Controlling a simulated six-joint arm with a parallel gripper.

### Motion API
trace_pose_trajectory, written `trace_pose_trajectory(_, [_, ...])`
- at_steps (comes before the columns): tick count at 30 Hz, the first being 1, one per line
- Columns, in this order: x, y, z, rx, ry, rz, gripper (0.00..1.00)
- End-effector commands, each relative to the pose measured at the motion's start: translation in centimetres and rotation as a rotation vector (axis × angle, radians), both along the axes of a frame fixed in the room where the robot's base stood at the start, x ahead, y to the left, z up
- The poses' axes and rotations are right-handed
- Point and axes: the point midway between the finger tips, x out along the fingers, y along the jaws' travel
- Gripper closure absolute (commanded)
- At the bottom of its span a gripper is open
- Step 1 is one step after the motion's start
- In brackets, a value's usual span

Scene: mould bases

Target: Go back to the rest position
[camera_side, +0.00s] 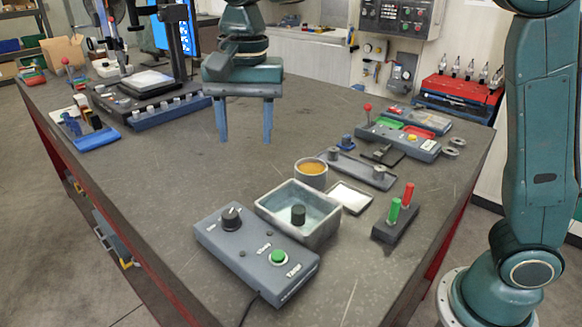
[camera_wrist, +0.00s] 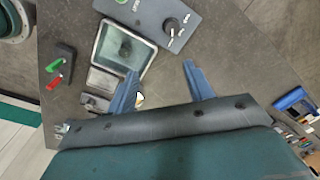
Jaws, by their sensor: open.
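My gripper (camera_side: 244,133) hangs above the middle of the dark worktable (camera_side: 180,185) in the side view, pointing down. Its two blue fingers are wide apart with nothing between them. In the wrist view the open gripper (camera_wrist: 161,75) shows the same gap, with bare table between the fingers. The fingertips are clear of the grey bin and the control box. How high they are above the table I cannot tell exactly.
A control box (camera_side: 257,257) with a black knob and green button stands at the front, beside a grey bin (camera_side: 330,232) holding a dark cylinder (camera_side: 298,214). A block with green and red pegs (camera_side: 396,222) is to the right. A microscope-like stand (camera_side: 150,95) is at back left.

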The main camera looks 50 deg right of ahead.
Motion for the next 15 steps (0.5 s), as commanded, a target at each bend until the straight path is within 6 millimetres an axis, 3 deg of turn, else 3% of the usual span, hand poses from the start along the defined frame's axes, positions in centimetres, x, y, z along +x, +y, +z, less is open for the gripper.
trace_pose_trajectory(7, [-3.8,-4.6,1.7,0.007,-0.084,0.14,0.48])
trace_pose_trajectory(15, [-8.5,-8.8,2.1,-0.012,-0.175,0.298,0.48])
